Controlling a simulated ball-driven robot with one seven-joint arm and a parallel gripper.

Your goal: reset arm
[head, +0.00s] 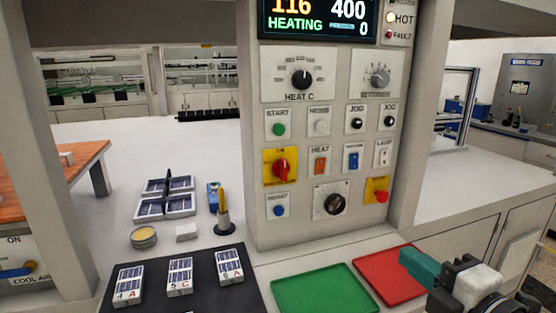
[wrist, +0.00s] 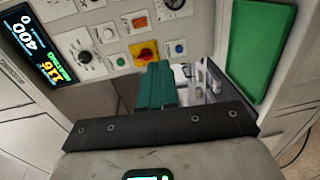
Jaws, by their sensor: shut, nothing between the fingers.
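My gripper (head: 424,268) is at the lower right in the head view, with teal fingers reaching over the red tray (head: 372,277). In the wrist view the teal fingers of my gripper (wrist: 156,72) are together with nothing between them. They point toward the control panel (wrist: 112,32), which shows tilted there. In the head view the panel (head: 330,222) stands upright, left of my gripper and apart from it. Its display (head: 318,18) reads HEATING, 116 and 400.
A green tray (head: 324,292) lies left of the red tray. A black mat (head: 195,293) carries several labelled card stacks. The white bench right of the panel is clear.

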